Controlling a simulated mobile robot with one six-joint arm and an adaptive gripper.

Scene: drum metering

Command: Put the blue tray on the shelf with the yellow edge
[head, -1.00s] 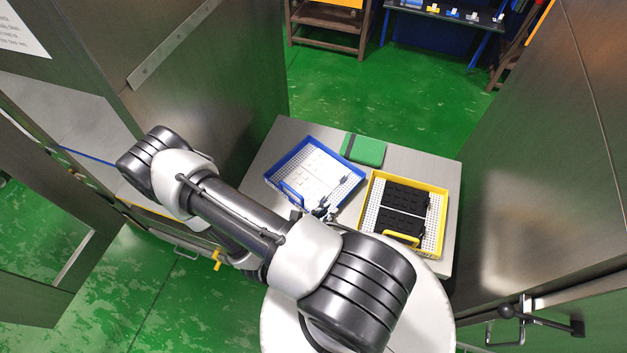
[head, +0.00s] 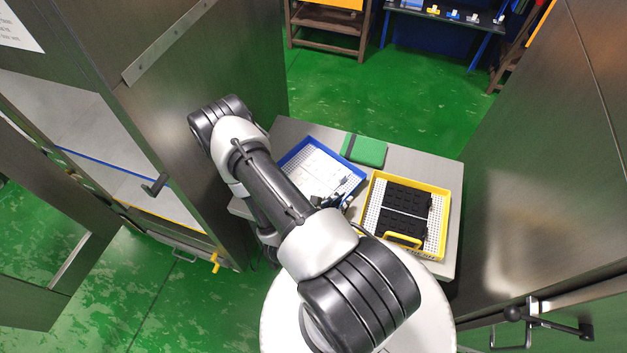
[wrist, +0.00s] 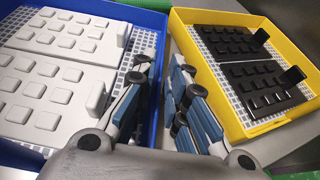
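The blue tray (head: 351,164), with a white perforated bottom and white studded blocks in it, lies on a grey table, partly behind my arm in the head view. In the wrist view the blue tray (wrist: 160,58) fills the left side. My gripper (wrist: 163,85) is open, its fingers apart near the tray's right rim. One finger is over the tray side and the other over the gap towards the yellow tray; contact cannot be told. The shelf with the yellow edge (head: 166,217) is low in the open cabinet at the left, below a blue-edged shelf (head: 98,165).
A yellow tray (head: 446,205) with black blocks stands close to the right of the blue tray. A green box (head: 364,150) lies behind. The grey table (head: 425,161) stands between metal cabinets. An open cabinet door panel stands left of the table.

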